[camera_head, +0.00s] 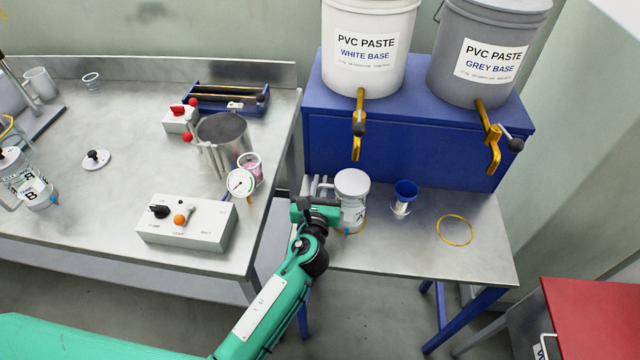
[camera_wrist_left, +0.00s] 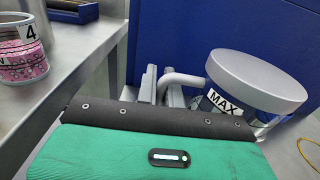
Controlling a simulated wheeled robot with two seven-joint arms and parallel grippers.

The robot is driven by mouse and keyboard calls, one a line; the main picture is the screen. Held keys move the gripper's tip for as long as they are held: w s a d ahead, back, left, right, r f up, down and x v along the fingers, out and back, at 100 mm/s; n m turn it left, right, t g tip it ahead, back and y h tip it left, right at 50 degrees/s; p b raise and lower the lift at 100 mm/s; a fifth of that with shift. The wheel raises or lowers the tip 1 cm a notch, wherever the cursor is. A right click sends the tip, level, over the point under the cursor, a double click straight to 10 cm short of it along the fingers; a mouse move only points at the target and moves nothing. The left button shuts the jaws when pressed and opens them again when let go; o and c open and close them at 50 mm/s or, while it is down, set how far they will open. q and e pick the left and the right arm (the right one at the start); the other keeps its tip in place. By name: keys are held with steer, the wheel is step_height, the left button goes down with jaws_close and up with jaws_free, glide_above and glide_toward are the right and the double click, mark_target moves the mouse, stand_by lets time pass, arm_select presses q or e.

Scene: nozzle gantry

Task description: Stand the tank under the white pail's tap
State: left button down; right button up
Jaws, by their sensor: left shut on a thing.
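The tank (camera_head: 352,215), clear with a grey lid and a side handle, is at the front of the small metal table. It is upright, just below and in front of the yellow tap (camera_head: 358,130) of the white pail (camera_head: 365,55). A bit of yellow shows at its base; I cannot tell whether it touches the table. My left gripper (camera_head: 318,195) is shut on the tank's handle, from the left. The left wrist view shows the handle (camera_wrist_left: 182,78) at the fingers and the tank's MAX label (camera_wrist_left: 222,101). My right gripper is not in view.
A blue cup (camera_head: 404,192) on a metal stand is right of the tank. A yellow ring (camera_head: 455,230) lies further right. The grey pail (camera_head: 480,50) with its own tap stands on the blue stand (camera_head: 430,135). The left bench holds a control box (camera_head: 187,222) and a gauge (camera_head: 240,182).

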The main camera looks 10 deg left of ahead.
arm_select(q)
steer(key=c, duration=1.5)
jaws_free()
steer(key=shift+r, duration=0.1)
steer(key=shift+o, duration=0.2)
steer(key=s+b, duration=0.1)
steer(key=s, duration=1.3)
steer(key=shift+b, duration=0.35)
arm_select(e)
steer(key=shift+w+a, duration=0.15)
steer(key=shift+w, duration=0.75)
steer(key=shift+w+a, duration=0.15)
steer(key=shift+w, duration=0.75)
arm_select(q)
steer(key=shift+d, duration=0.1)
